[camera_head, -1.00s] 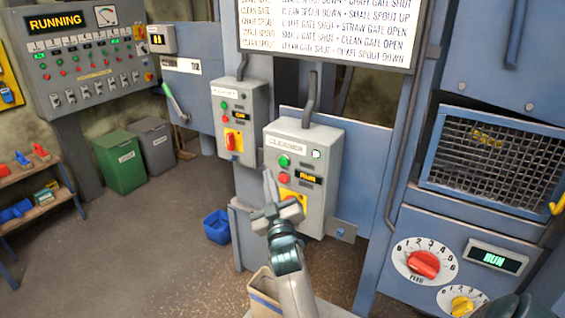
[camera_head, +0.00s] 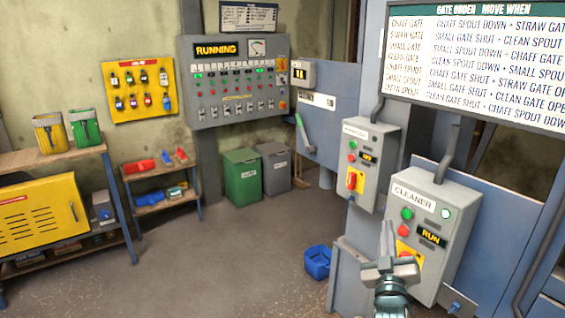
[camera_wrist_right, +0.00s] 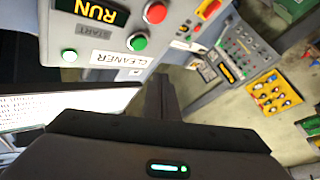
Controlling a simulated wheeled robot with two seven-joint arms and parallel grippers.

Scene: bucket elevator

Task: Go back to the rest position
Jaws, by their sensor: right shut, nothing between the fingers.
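My right gripper (camera_head: 388,250) is at the lower right of the head view, in front of the grey CLEANER control box (camera_head: 432,222). Its fingers are together with nothing between them. It covers part of the box's yellow switch plate. The box has a green button, a red button, a white lamp and a display reading RUN. The CLEANER box (camera_wrist_right: 115,30) also shows in the right wrist view, turned upside down, close to the dark fingers (camera_wrist_right: 160,100). I cannot tell from these frames whether the gripper touches the box. My left gripper is not in view.
A second control box (camera_head: 363,165) is mounted farther back. A blue bucket (camera_head: 317,262) stands on the floor. Green (camera_head: 241,178) and grey bins stand under the panel reading RUNNING (camera_head: 235,80). Shelves (camera_head: 60,160) line the left. The floor (camera_head: 220,250) between is open.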

